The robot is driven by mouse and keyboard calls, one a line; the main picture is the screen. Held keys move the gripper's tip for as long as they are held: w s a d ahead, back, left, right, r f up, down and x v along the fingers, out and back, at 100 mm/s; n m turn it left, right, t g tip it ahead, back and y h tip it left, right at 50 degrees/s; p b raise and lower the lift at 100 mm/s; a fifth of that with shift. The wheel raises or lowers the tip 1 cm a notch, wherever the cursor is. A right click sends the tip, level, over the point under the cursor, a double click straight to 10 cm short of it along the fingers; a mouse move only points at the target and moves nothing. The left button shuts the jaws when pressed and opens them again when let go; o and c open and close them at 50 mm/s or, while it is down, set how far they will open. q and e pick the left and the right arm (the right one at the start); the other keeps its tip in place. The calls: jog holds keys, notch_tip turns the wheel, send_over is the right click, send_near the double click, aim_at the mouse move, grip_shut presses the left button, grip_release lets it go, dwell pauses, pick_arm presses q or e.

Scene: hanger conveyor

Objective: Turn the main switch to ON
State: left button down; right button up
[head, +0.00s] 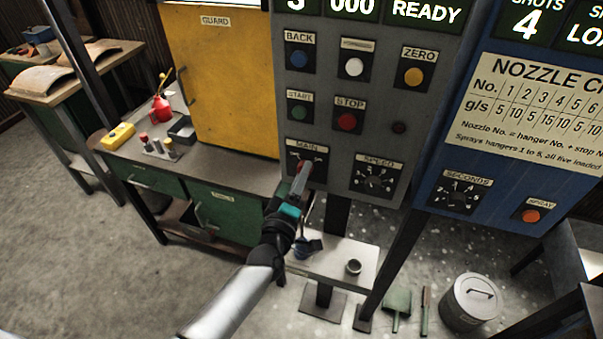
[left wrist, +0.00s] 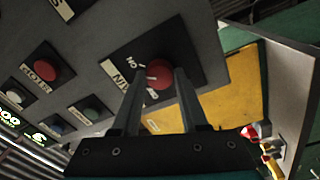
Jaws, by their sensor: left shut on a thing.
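The main switch (head: 303,163) is a red knob on a dark plate labelled MAIN, low on the left of the grey control panel (head: 335,100). In the left wrist view the red knob (left wrist: 160,72) sits between the fingers, with an ON label beside it and a short white mark on its face. I cannot tell for certain which position it points to. My left gripper (head: 300,180) is shut on the knob, one finger on each side; it also shows in the left wrist view (left wrist: 155,95). My right gripper is in neither view.
Above the switch are the START button (head: 299,109) and the red STOP button (head: 347,121). The SPEED dial (head: 374,180) is to the right. A yellow guard (head: 225,90) stands left, behind a bench with a red oil can (head: 160,110). A blue panel (head: 500,165) stands right.

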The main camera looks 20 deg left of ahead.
pick_arm(q)
jog(key=shift+m+p, duration=0.3)
jog(key=shift+m, duration=0.8)
jog(key=shift+c, duration=2.2)
grip_release()
jog(key=shift+s, duration=0.1)
jog(key=s, duration=1.5)
jog(key=shift+a+f, duration=0.3)
jog(key=shift+f, duration=0.15)
